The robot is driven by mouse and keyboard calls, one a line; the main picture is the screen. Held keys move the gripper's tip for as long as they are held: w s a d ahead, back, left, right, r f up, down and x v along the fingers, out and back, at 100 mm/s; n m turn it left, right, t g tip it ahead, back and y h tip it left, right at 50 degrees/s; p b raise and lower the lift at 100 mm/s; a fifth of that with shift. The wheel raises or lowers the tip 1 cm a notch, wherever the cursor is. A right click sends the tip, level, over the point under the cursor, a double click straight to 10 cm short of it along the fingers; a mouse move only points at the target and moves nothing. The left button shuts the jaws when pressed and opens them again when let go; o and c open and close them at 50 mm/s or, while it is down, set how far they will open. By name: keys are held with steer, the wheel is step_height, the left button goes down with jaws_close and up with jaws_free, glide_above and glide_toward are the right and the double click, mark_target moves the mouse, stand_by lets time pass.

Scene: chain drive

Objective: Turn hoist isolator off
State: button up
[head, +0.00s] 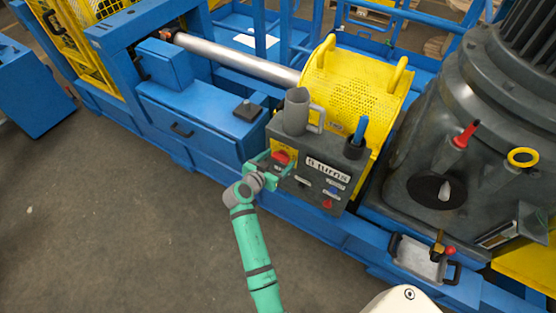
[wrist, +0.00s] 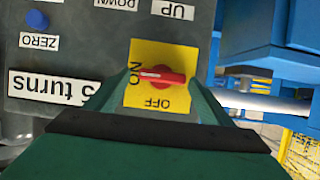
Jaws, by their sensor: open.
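The hoist isolator is a red rotary handle (wrist: 162,75) on a yellow plate (wrist: 150,53) marked ON and OFF. In the wrist view the handle lies sideways, its white-marked end at the ON label; OFF is below it. The isolator also shows in the head view (head: 281,158), on the left of the grey control box's front. My green gripper (head: 266,169) is in front of it. In the wrist view my open gripper (wrist: 160,88) has one finger on each side of the handle, with nothing held. I cannot tell whether either finger touches it.
The grey control box (head: 313,192) has a "5 turns" label, a blue ZERO button (wrist: 37,19) and UP and DOWN labels. A grey jug (head: 297,112) and a dark cup (head: 355,148) with a blue-handled item stand on top. Blue framework (head: 205,125) surrounds it; the foreground floor is open.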

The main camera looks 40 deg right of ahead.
steer(key=shift+a, duration=0.1)
steer(key=shift+c, duration=0.3)
steer(key=c, duration=1)
steer(key=shift+w, duration=0.1)
